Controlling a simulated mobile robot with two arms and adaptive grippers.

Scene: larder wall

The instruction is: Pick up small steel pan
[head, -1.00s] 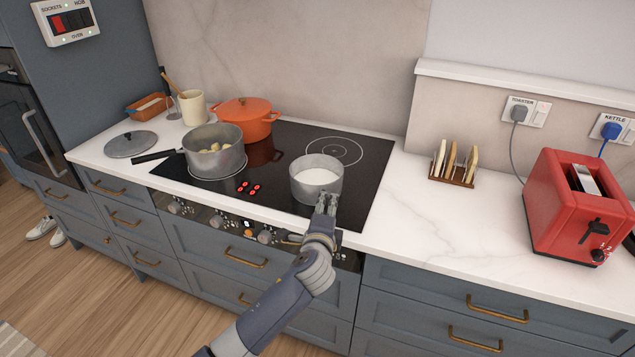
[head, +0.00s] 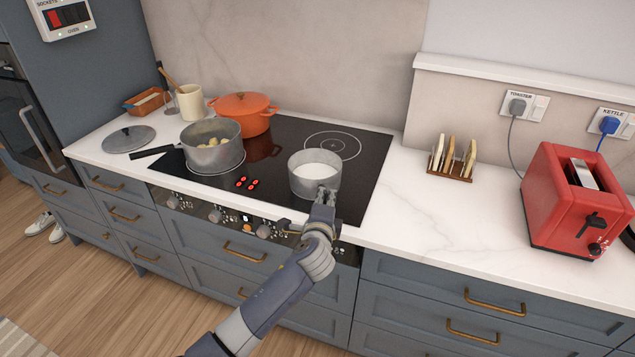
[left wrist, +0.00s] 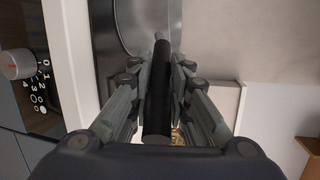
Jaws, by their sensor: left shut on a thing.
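The small steel pan (head: 313,178) holds a white liquid and is at the front right of the black hob in the head view. My left gripper (head: 325,197) is at the pan's near side, where the handle is hidden behind it. In the left wrist view the dark handle (left wrist: 158,100) runs between the two fingers of my left gripper (left wrist: 158,88), which is shut on it. The pan looks level; I cannot tell whether its base touches the hob. My right gripper is in neither view.
A larger steel pot (head: 212,150) with pale food stands left on the hob (head: 270,160), an orange casserole (head: 245,113) behind it. A lid (head: 129,139) lies at left. A toast rack (head: 453,162) and red toaster (head: 570,205) stand right. Worktop between hob and toaster is mostly clear.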

